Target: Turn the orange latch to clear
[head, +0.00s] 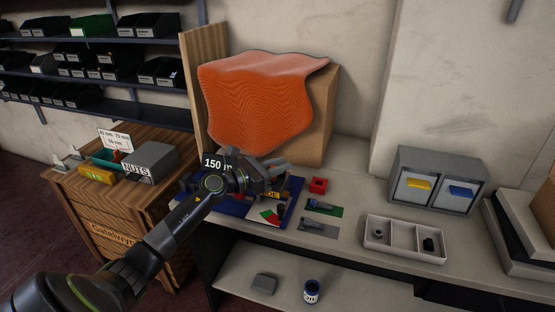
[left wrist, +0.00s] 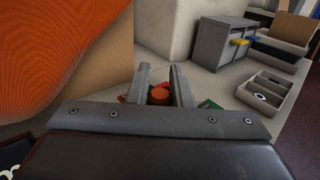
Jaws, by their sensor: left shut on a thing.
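My left gripper (head: 277,163) reaches in over the blue mat on the table, in front of the orange cloth. In the left wrist view its two fingers (left wrist: 164,88) stand a little apart, with a round red-orange piece (left wrist: 160,96) between them. I take this piece to be the orange latch, and the gripper is shut on it. The latch's base and its pointing direction are hidden by the gripper. In the head view the gripper covers the latch. My right gripper is in neither view.
An orange cloth (head: 262,95) hangs over a box behind the gripper. A red square holder (head: 318,185) sits just right of it. A divided tray (head: 404,253) and grey drawer unit (head: 434,205) stand further right. A NUTS box (head: 150,163) is at left.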

